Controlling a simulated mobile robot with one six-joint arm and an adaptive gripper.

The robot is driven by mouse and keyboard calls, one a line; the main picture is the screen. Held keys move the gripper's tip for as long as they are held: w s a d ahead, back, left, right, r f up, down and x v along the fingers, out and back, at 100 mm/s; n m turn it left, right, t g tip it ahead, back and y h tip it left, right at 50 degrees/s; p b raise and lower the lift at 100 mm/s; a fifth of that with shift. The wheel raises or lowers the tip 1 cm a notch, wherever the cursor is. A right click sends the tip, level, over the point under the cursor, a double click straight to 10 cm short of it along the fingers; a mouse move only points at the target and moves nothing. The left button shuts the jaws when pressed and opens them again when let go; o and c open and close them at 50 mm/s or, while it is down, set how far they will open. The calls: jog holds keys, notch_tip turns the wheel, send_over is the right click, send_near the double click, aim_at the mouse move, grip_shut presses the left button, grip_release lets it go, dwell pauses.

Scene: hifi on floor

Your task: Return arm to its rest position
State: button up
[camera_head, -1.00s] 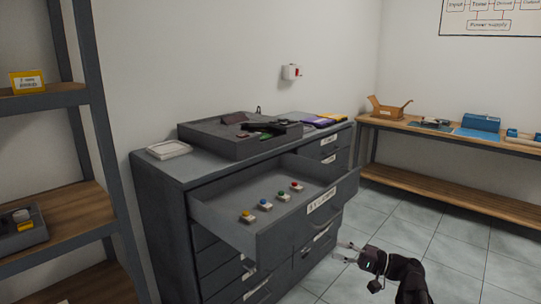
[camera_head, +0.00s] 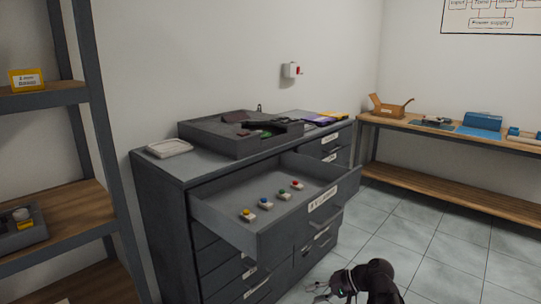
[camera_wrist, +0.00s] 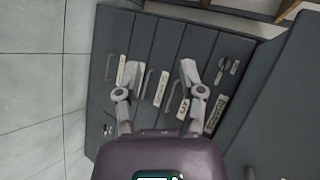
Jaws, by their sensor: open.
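My gripper (camera_head: 318,292) is low at the bottom of the head view, in front of the grey drawer cabinet (camera_head: 165,210) and below its open drawer (camera_head: 310,222). In the wrist view my gripper (camera_wrist: 157,75) is open and empty, its two fingers apart. Behind the fingers are closed drawer fronts (camera_wrist: 172,45) with handles and white labels. The open drawer holds several small buttons with coloured caps, among them a red one (camera_head: 297,185) and a yellow one (camera_head: 248,215).
A grey tray (camera_head: 225,140) with dark parts and a white dish (camera_head: 168,149) are on the cabinet top. A shelf rack (camera_head: 95,120) stands at left. A wooden bench (camera_head: 450,138) stands at right. Tiled floor (camera_head: 420,240) is clear between cabinet and bench.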

jog(key=s+d+f+n+g+h, duration=0.2)
jog(key=s+d+f+h, duration=0.25)
jog(key=f+h, duration=0.55)
notch_tip(320, 180, up, 28)
jog(key=h+p, duration=0.1)
jog(key=p, duration=2.5)
jog(key=shift+s+a+f, duration=0.25)
dwell(3.0)
